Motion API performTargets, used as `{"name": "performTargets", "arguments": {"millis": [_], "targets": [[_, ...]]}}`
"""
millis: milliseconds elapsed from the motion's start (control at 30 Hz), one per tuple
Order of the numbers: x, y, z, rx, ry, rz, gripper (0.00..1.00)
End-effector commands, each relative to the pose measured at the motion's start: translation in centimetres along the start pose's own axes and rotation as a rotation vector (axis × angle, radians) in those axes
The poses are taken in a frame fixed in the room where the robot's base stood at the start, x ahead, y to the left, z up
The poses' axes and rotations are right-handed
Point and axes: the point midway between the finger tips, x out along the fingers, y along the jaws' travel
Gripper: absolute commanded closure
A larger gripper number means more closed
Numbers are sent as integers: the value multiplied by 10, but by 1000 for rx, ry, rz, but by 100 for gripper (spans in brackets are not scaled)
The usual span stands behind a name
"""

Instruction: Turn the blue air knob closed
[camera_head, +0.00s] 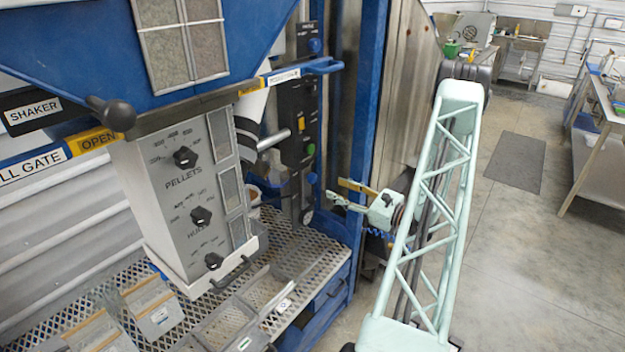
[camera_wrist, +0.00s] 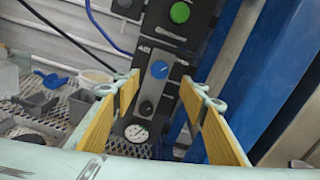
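The blue knob (camera_wrist: 159,69) sits on a dark upright control panel in the wrist view, with its face toward the camera. A small blue knob (camera_head: 312,178) low on the panel in the head view appears to be the same one. My gripper (camera_wrist: 161,80) is open and empty, with yellow-padded fingers to the left and right of the knob in the picture. In the head view my gripper (camera_head: 335,189) points left at the panel, with a visible gap before it. No finger appears to touch the knob.
A black knob (camera_wrist: 146,107) and a round gauge (camera_wrist: 137,133) lie below the blue knob; a green button (camera_wrist: 180,12) is above. A blue upright post (camera_head: 362,120) stands close beside the panel. Grey scoops (camera_wrist: 80,103) lie on the mesh shelf at left.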

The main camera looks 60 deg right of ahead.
Motion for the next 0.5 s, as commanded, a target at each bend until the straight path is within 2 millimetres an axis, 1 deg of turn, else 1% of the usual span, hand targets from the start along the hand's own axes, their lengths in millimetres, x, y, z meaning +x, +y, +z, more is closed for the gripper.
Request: {"name": "performTargets", "arguments": {"millis": [167, 500], "targets": [[15, 1, 0, -1, 0, 1, 61], [52, 1, 0, -1, -1, 2, 61]]}}
